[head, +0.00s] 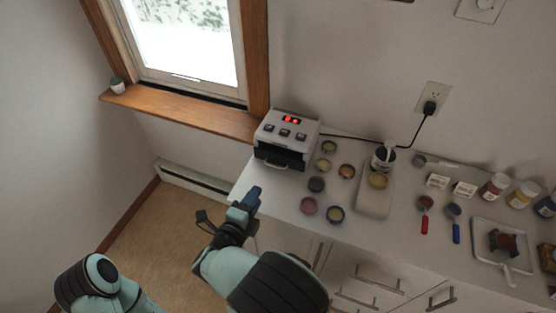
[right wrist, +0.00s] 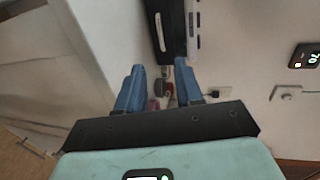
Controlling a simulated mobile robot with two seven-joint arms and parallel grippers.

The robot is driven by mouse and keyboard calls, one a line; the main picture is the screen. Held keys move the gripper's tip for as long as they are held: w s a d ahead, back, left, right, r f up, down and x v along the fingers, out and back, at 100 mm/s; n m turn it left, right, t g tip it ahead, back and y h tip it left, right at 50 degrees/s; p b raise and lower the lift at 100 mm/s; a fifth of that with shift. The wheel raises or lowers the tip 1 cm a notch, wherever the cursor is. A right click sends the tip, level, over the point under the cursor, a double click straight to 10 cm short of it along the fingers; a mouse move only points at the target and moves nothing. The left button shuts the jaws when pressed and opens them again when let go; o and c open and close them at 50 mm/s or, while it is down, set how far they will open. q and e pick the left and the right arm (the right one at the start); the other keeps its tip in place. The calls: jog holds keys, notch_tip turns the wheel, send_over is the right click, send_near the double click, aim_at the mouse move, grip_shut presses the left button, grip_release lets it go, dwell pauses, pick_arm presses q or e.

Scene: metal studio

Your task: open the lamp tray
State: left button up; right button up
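The lamp (head: 286,132) is a white box with a red display and dark buttons, at the left end of the counter. Its tray has a dark front with a pale bar handle (head: 273,163) low on the lamp's front; the tray looks shut. In the right wrist view the handle (right wrist: 160,32) stands out from the dark front (right wrist: 174,28), upper middle. My right gripper (head: 248,197) is in front of and below the lamp, apart from the handle. Its blue fingers (right wrist: 159,78) are spread with nothing held between them. My left gripper is out of view.
Several small open jars (head: 317,184) stand right of the lamp, beside a pale tray (head: 374,200) with a cup. A black cord runs to a wall outlet (head: 432,100). The floor left of the counter (head: 150,225) is clear.

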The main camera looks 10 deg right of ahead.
aim_at(272, 179)
jog(key=shift+w+d, duration=0.2)
jog(key=shift+w, duration=0.1)
jog(key=p+x, duration=0.1)
jog(key=x, duration=1.1)
jog(key=shift+w+d, duration=0.1)
grip_shut()
jog(key=shift+r, duration=0.1)
dwell(0.8)
